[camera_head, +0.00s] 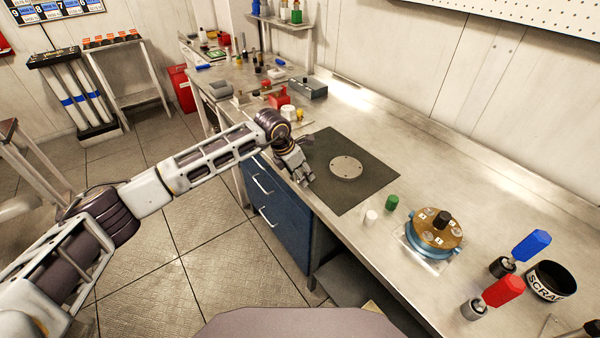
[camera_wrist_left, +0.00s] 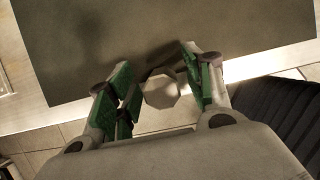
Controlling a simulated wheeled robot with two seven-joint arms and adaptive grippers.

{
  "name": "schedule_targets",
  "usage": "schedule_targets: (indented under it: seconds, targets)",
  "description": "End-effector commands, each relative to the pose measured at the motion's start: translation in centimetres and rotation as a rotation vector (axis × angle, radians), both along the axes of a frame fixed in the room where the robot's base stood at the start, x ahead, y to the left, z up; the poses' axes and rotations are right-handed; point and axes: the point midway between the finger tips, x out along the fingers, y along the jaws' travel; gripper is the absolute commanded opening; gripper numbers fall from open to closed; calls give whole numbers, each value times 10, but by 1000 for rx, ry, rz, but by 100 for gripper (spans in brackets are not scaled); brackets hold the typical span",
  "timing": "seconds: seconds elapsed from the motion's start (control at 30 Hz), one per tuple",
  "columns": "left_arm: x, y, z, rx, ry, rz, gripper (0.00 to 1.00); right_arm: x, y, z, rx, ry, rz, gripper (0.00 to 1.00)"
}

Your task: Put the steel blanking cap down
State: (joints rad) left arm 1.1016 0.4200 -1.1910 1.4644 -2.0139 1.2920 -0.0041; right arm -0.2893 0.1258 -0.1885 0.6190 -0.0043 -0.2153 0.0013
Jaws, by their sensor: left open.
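My left gripper (camera_head: 304,178) is low over the near left edge of the dark mat on the bench. In the left wrist view its green-padded fingers (camera_wrist_left: 158,65) are spread apart. A pale, many-sided piece (camera_wrist_left: 161,92) shows between them, across the mat's edge in the picture. I cannot tell whether this piece is the steel blanking cap, or whether the fingers touch it. A flat, round steel disc (camera_head: 346,167) with small holes lies on the mat, apart from the gripper and to its right. My right gripper is not in view.
The dark mat (camera_head: 372,185) is bare around the disc. A white cap (camera_head: 371,217), a green cap (camera_head: 392,202) and a blue-and-brass round unit (camera_head: 435,232) stand to the right. Red items (camera_head: 279,98) and a grey box (camera_head: 309,88) stand beyond the mat. Blue drawers (camera_head: 275,205) are below.

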Motion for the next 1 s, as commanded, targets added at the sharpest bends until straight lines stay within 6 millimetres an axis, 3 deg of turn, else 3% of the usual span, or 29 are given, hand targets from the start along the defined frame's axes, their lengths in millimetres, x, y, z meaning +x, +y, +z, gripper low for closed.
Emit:
schedule_targets:
  seconds: [0.27, 0.63, 1.0]
  targets:
    - [0, 0, 9, 0, 0, 0, 51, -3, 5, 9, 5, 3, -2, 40]
    - [-11, 17, 57, 1, -2, 0, 51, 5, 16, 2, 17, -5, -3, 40]
    - [-23, 32, 104, -1, -2, -1, 51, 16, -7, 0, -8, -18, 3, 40]
